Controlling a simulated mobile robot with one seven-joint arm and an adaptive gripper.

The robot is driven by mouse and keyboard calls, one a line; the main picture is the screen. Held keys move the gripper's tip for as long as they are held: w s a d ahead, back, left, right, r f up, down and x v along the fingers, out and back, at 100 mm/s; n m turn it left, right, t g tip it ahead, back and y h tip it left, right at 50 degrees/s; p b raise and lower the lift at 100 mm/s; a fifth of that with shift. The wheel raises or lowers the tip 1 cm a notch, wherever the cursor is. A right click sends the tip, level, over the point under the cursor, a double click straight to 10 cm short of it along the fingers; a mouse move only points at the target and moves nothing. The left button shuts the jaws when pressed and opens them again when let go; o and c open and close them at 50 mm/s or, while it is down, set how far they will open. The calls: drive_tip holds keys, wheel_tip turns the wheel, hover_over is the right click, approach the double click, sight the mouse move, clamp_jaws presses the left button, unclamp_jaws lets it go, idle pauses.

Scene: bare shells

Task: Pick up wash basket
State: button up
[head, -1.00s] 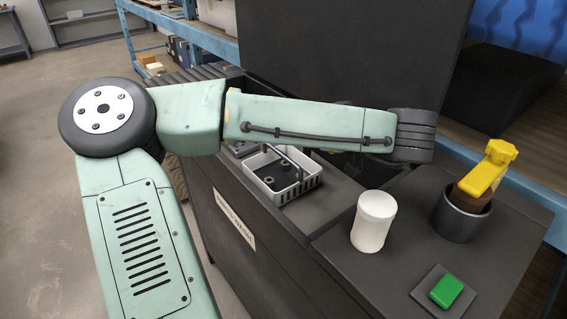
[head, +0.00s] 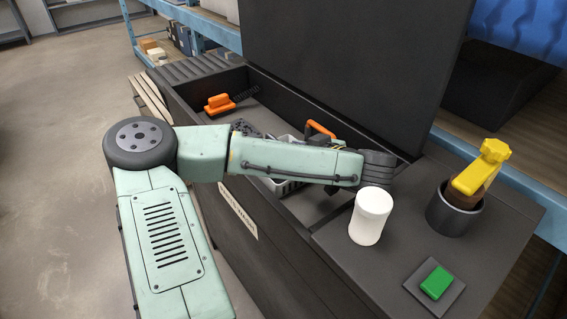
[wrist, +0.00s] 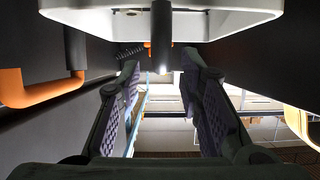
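The wash basket is a pale open basket with a dark handle. In the head view the basket (head: 283,188) sits in the sink of the dark bench, mostly hidden behind my arm. In the wrist view the basket's white wall (wrist: 225,22) fills the top. A dark upright bar, apparently its handle (wrist: 161,30), shows beyond the gap between my fingers. My gripper (wrist: 160,85) is open, with a finger on each side and nothing between the pads. In the head view my gripper cannot be clearly made out behind the arm.
An orange-handled brush (head: 220,104) lies at the sink's far end. An orange curved handle (head: 320,129) is beside my arm. A white canister (head: 370,216), a dark cup (head: 459,215) holding a yellow-topped bottle (head: 482,168), and a green block (head: 437,282) stand on the right top.

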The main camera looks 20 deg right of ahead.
drive_tip(key=shift+x, duration=1.95)
drive_tip(key=shift+c, duration=0.2)
clamp_jaws()
